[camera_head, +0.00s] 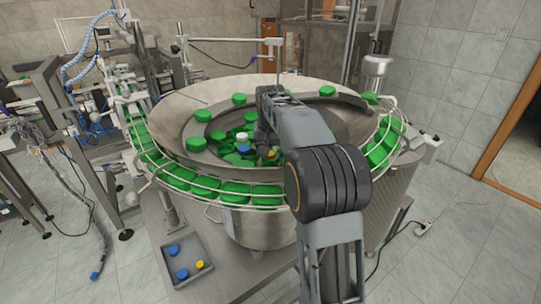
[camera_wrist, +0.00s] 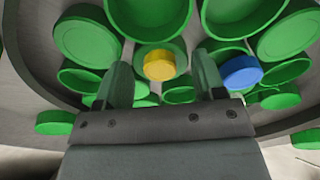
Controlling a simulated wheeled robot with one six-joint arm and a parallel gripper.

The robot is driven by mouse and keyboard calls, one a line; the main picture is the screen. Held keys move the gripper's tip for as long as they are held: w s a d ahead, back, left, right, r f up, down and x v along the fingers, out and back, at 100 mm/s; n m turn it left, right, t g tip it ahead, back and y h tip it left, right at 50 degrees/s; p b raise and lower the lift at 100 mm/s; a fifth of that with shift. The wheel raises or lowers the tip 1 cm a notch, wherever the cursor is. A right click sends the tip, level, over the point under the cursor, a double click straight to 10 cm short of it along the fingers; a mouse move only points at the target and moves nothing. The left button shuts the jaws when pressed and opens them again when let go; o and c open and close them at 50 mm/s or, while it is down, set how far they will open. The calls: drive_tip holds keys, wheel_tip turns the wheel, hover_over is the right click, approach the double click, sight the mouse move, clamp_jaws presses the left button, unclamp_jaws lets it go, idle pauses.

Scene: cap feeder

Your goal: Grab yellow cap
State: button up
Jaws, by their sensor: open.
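A small yellow cap (camera_wrist: 159,65) shows in the wrist view, lying on or in a larger green cap, between and a little beyond my gripper's fingertips. In the head view a yellow cap (camera_head: 270,154) sits inside the feeder bowl among green caps, close to my arm. My gripper (camera_wrist: 162,85) is open and empty, with one finger on each side of the yellow cap in the picture. The gap in depth to the cap cannot be judged. In the head view my arm hides most of the gripper.
A blue cap (camera_wrist: 241,72) lies just right of the right finger. Several green caps (camera_wrist: 88,40) surround the spot. The metal bowl (camera_head: 180,105) has a raised rim and an outer rail of green caps. A grey tray (camera_head: 205,277) below holds blue caps and a yellow cap.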

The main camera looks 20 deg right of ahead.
drive_tip(key=c, duration=1)
drive_tip(key=shift+c, duration=0.2)
